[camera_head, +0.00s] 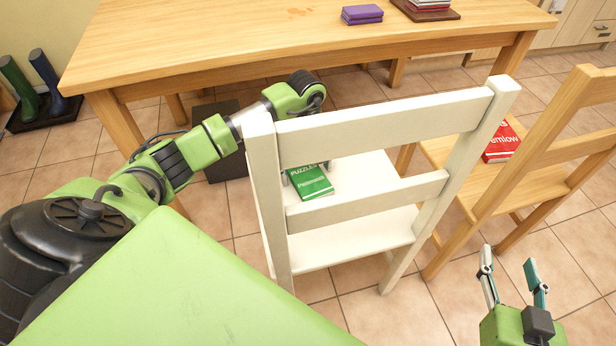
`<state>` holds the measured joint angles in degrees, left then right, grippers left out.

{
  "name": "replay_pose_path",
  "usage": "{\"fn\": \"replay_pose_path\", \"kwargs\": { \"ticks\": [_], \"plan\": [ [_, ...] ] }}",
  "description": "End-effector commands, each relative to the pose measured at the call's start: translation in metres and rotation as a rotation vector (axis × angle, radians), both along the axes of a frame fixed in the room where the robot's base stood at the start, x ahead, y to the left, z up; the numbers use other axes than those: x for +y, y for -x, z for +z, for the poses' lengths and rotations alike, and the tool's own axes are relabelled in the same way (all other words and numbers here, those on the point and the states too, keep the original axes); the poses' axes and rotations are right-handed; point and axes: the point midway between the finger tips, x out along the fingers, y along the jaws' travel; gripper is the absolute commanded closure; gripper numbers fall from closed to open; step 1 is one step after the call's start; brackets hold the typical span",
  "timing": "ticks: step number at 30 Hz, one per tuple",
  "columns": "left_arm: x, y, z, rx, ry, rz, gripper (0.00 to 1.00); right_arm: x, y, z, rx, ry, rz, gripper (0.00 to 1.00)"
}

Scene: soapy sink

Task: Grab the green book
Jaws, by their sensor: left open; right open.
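The green book (313,186) lies flat on the seat of the white chair (370,165), seen through the gap between the chair's back slats. My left arm reaches in from the left behind the chair back. My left gripper (306,168) is mostly hidden by the upper slat. Its fingertips show just below that slat, apart, at the far edge of the book and to either side of it. It is open; whether it touches the book I cannot tell. My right gripper (508,257) is open and empty above the floor at the lower right.
A wooden chair (560,150) with a red book (501,142) stands at the right. A dark box (226,166) is under the table. Boots (45,80) stand at the far left.

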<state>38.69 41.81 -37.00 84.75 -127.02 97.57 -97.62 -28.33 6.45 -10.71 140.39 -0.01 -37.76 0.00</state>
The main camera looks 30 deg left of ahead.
Motion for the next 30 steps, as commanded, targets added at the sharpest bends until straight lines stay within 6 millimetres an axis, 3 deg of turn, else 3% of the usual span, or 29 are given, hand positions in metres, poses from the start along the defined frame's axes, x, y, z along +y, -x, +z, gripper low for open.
{"fn": "replay_pose_path", "kwargs": {
  "ticks": [1, 6, 21, 26, 30],
  "plan": [
    [0.0, 0.0, 0.0, 0.0, 0.0, 0.0, 0.22, 0.0, 0.0, 0.0, 0.001, 0.0, 0.0, 0.53],
    [0.0, 0.0, 0.0, 0.0, 0.0, 0.0, 0.66, 0.0, 0.0, 0.0, 0.002, 0.0, 0.0, 0.53],
    [0.0, 0.0, 0.007, -0.001, 0.0, 0.0, 0.67, -0.001, 0.002, -0.004, 0.026, 0.006, -0.001, 0.53],
    [0.001, -0.001, 0.02, -0.003, -0.001, 0.001, 0.67, -0.007, 0.014, -0.026, 0.135, 0.032, -0.009, 0.53],
    [0.005, 0.003, 0.042, -0.003, -0.003, 0.002, 0.67, -0.017, 0.035, -0.052, 0.286, 0.067, -0.02, 0.53]
  ]
}}
